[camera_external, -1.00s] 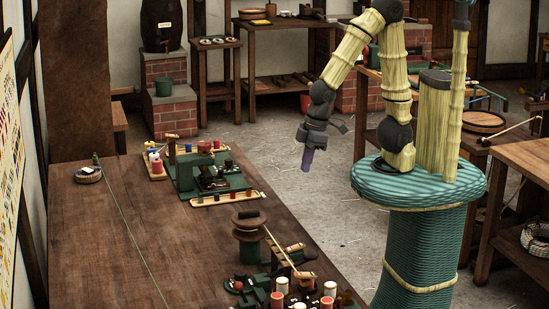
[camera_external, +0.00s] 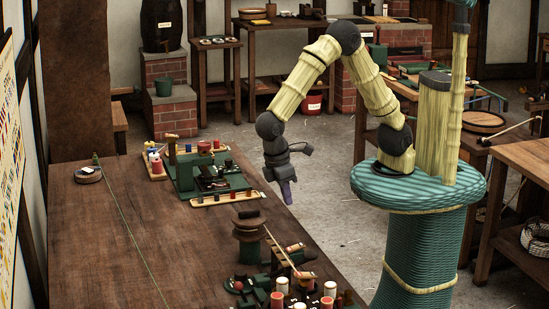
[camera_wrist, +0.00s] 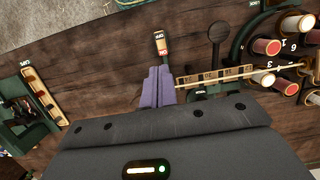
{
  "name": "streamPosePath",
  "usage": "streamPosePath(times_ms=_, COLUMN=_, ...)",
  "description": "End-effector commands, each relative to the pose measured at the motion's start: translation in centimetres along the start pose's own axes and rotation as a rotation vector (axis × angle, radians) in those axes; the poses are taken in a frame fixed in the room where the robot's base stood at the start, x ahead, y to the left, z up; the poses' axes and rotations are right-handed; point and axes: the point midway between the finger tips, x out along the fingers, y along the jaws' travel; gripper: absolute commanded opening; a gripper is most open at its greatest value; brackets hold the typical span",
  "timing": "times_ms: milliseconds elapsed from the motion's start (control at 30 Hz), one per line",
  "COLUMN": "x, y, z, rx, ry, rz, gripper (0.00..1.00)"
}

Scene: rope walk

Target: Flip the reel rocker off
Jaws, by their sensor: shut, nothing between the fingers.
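A small labelled piece with a red band and a pale band (camera_wrist: 161,44), which looks like the rocker, lies just beyond my fingertips in the wrist view. In the outside view a similar piece (camera_external: 295,248) sits near the table's right edge, beside a brown wooden reel (camera_external: 250,226). I cannot tell which way the rocker is tipped. My gripper (camera_external: 288,200) points down with purple fingers, above the table's right edge and behind the reel. In the wrist view its fingers (camera_wrist: 157,87) are together and empty, apart from the labelled piece.
A pale marked strip (camera_wrist: 215,76) and a dark round-headed lever (camera_wrist: 218,34) lie right of my fingers. Red and white spools (camera_external: 278,299) stand at the table's near end. A green machine (camera_external: 205,175) stands farther back. The table's left half is mostly clear.

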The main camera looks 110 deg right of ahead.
Motion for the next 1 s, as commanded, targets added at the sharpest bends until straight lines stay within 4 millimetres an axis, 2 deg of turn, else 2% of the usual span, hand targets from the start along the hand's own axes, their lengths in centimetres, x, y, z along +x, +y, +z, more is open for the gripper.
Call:
streamPosePath(times_ms=233, x=0.2, y=0.1, z=0.0, rx=0.0, ry=0.0, rz=0.0, gripper=0.0)
streamPosePath(times_ms=367, x=1.1, y=0.1, z=0.1, rx=0.0, ry=-0.002, rz=0.0, gripper=0.0)
streamPosePath(times_ms=1000, x=11.8, y=0.1, z=0.1, rx=0.0, ry=-0.004, rz=0.001, gripper=0.0)
